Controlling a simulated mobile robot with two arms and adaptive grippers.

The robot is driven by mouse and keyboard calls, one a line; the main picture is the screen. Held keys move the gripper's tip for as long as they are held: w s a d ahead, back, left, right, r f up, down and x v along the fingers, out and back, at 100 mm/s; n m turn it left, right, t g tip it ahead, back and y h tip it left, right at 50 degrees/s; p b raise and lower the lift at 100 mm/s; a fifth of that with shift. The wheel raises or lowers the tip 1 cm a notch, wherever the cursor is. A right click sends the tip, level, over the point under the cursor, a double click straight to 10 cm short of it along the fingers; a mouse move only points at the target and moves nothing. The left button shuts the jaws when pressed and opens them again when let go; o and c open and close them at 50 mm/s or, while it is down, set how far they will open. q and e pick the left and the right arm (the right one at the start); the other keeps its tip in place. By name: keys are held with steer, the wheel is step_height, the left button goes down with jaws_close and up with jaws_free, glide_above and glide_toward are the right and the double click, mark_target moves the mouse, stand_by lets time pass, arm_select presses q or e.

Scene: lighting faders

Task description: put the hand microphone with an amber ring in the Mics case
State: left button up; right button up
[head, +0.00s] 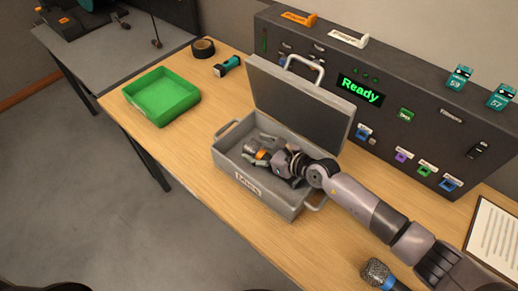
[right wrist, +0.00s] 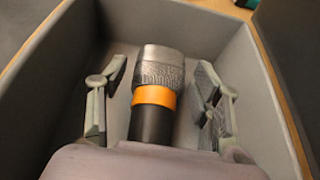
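The grey Mics case (head: 273,203) stands open on the table, its lid raised at the back and a white label on its front. The hand microphone with an amber ring (head: 261,154) lies inside it. In the right wrist view the microphone (right wrist: 155,97) shows a silver mesh head, the amber ring and a black body; its lower end is hidden. My right gripper (head: 259,148) is down inside the case. Its two fingers (right wrist: 162,80) are spread on either side of the microphone with gaps between. My left gripper is not in view.
A microphone with a blue ring (head: 388,283) lies at the near right edge. A green tray (head: 160,112), a black tape roll (head: 203,47) and a teal torch (head: 227,66) are to the left. A dark panel (head: 425,100) reading "Ready" stands behind. A clipboard (head: 493,232) is at right.

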steer(key=shift+o, duration=0.4)
steer(key=shift+r, duration=0.3)
steer(key=v, duration=1.1)
steer(key=shift+d+f, duration=0.1)
steer(key=shift+f, duration=0.1)
steer(key=shift+s+d+r, duration=0.25)
steer(key=shift+s+d, duration=0.05)
